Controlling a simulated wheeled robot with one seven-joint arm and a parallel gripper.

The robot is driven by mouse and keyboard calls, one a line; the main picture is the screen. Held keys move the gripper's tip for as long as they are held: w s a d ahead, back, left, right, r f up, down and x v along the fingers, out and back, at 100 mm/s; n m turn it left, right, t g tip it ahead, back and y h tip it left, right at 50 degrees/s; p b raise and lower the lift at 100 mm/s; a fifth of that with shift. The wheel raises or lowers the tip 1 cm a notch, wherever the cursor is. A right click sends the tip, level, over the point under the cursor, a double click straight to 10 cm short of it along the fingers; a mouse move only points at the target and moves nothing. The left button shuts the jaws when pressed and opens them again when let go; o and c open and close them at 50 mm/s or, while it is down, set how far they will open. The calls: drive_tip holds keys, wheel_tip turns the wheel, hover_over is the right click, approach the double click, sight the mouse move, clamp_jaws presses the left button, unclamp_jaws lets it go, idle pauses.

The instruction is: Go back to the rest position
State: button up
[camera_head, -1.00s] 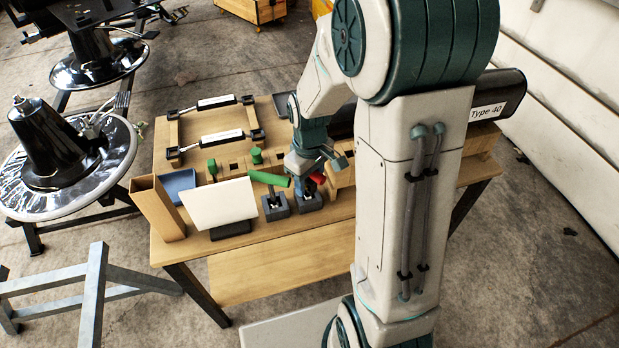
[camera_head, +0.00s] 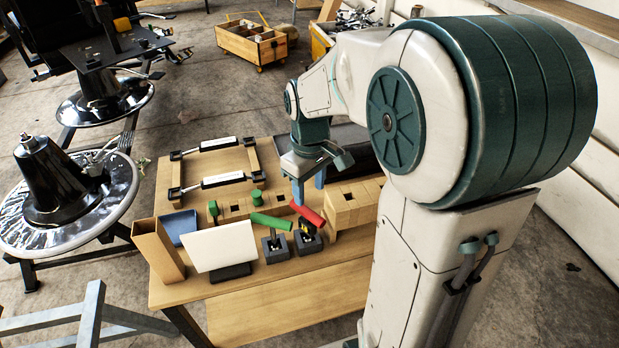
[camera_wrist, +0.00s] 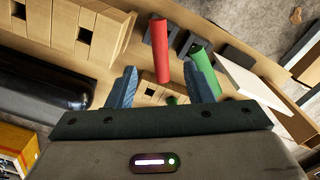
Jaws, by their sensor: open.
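My gripper (camera_head: 309,190) is open above the wooden workbench (camera_head: 290,272), with its two blue fingers pointing down. It stands behind and above the red-handled tool (camera_head: 309,216) and looks apart from it. In the wrist view the gripper (camera_wrist: 160,90) shows nothing between its fingertips. The red handle (camera_wrist: 159,50) and the green handle (camera_wrist: 202,55) show beyond the fingers. The red-handled tool and the green-handled tool (camera_head: 271,221) lean in dark square holders near the front of the bench.
A wooden block with holes (camera_head: 352,208) stands right of the red tool. A white panel (camera_head: 222,246), a wooden box (camera_head: 160,250) and a blue tray (camera_head: 180,227) stand at the left. Round chair bases stand beyond the bench.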

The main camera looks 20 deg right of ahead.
drive_tip(key=shift+s+r, duration=0.1)
drive_tip(key=shift+r, duration=0.85)
drive_tip(key=s+r+m+t+p, duration=0.2)
drive_tip(key=s+r+m+p, duration=0.4)
drive_tip(key=s, duration=0.7)
drive_tip(key=shift+a+r+t, duration=0.2)
drive_tip(key=shift+r+t, duration=0.2)
drive_tip(key=shift+r, duration=0.45)
